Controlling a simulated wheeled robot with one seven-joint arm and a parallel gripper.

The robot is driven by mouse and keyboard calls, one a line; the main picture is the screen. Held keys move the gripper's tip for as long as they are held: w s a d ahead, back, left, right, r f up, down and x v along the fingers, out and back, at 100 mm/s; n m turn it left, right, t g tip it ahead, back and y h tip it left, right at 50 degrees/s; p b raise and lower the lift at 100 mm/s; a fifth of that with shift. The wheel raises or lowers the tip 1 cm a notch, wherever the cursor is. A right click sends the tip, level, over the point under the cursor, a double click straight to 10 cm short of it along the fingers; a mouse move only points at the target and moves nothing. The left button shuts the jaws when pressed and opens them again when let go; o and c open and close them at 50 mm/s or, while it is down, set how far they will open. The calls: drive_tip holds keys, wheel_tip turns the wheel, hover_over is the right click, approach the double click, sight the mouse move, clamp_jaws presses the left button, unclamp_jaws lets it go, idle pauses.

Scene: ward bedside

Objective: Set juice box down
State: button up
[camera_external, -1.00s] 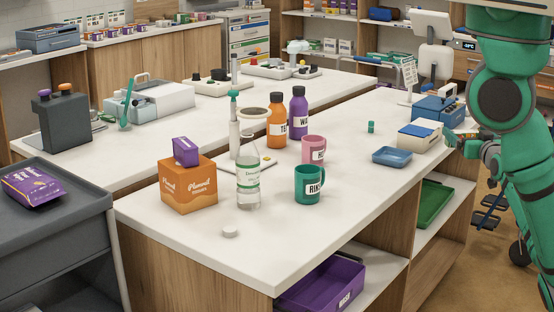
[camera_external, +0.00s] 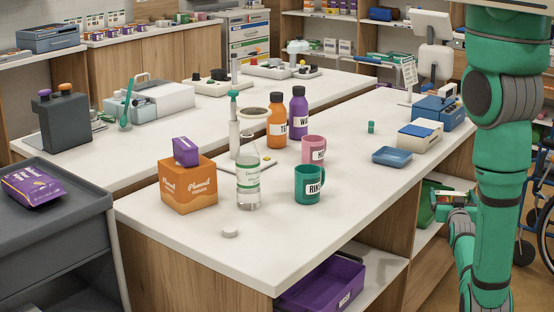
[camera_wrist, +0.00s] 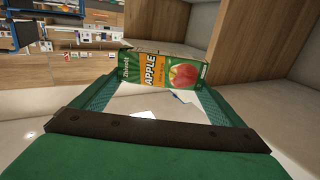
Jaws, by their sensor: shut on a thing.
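The juice box (camera_wrist: 160,68), green and orange with "APPLE" and a red apple on its face, lies across the gap between my fingers in the wrist view. My gripper (camera_wrist: 160,84) is shut on it, one green finger at each end. In the external view my gripper (camera_external: 452,198) is low, beside the open shelf under the right end of the counter. The box is too small there to make out clearly. I cannot tell whether the box touches any surface.
A green tray (camera_external: 425,212) sits on the lower shelf, partly hidden by my gripper. Wooden panels (camera_wrist: 245,45) stand close beside the box in the wrist view. The counter above holds mugs, bottles and a blue tray (camera_external: 391,157). A wheelchair (camera_external: 545,225) stands at the right.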

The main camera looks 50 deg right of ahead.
drive_tip(key=shift+w+a+f, duration=0.1)
drive_tip(key=shift+w+f, duration=0.05)
drive_tip(key=shift+f, duration=0.25)
drive_tip(key=shift+w+a+f, duration=0.1)
drive_tip(key=shift+f, duration=0.3)
drive_tip(key=w+a+f+n+t+y, duration=0.3)
drive_tip(key=w+a+f, duration=0.1)
drive_tip(key=w+a, duration=0.55)
drive_tip(key=w+a+f+n+t+y, duration=0.2)
drive_tip(key=w+a+f+t, duration=0.15)
drive_tip(key=w+a, duration=0.65)
drive_tip(key=w+a+f+n+t+y, duration=0.1)
drive_tip(key=a+y, duration=0.4)
drive_tip(key=a, duration=1.3)
drive_tip(key=w+a+f+n+t+y, duration=0.1)
drive_tip(key=w+a+n+y, duration=0.3)
drive_tip(key=a, duration=1.4)
drive_tip(key=n+t+y, duration=0.1)
drive_tip(key=n+y, duration=0.1)
drive_tip(key=shift+w+f+n, duration=0.15)
drive_tip(key=shift+f+n, duration=0.15)
